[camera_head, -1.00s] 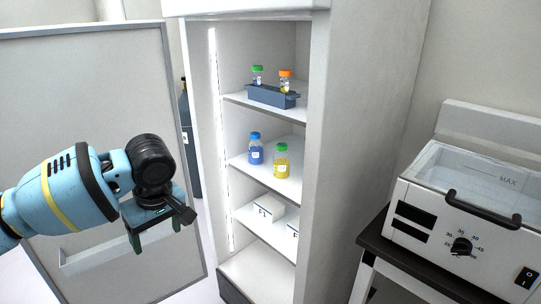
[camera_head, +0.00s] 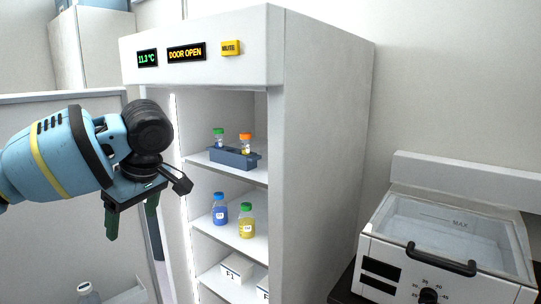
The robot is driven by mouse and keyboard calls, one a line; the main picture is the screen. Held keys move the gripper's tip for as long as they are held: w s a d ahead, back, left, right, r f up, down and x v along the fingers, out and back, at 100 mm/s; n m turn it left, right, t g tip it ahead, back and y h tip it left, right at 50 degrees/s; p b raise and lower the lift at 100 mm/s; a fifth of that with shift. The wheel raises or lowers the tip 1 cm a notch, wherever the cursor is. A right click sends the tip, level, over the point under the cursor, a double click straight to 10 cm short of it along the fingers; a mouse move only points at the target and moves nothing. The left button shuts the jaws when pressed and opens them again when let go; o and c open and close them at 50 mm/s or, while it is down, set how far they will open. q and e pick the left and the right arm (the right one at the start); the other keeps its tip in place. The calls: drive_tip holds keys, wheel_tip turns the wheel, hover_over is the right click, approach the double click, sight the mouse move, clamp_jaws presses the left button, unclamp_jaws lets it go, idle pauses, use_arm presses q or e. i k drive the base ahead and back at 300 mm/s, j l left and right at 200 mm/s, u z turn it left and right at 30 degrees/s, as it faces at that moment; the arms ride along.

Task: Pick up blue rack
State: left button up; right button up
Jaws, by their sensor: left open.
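The blue rack (camera_head: 236,158) sits on the upper shelf of the open fridge. It is dark blue and holds a green-capped bottle (camera_head: 219,139) and an orange-capped bottle (camera_head: 246,144). My left gripper (camera_head: 132,218) is in front of the open door, to the left of the rack and lower in the picture. Its two dark green fingers point down, apart and empty. It touches nothing that I can see. My right gripper is not in view.
The fridge (camera_head: 325,120) shows a "DOOR OPEN" display (camera_head: 187,53). Its open door (camera_head: 40,215) stands at left. A blue bottle (camera_head: 220,212) and a yellow bottle (camera_head: 246,224) stand on the shelf below, with white boxes (camera_head: 237,268) lower. A water bath (camera_head: 445,245) is at right.

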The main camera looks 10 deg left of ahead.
sight(230, 157)
drive_tip(key=j+z, duration=0.35)
drive_tip(key=i+j+z, duration=0.1)
drive_tip(key=j+z, duration=0.25)
drive_tip(key=i+j+z, duration=0.2)
drive_tip(key=i, duration=0.65)
drive_tip(key=i+l+u, duration=0.2)
drive_tip(key=l+u, duration=0.2)
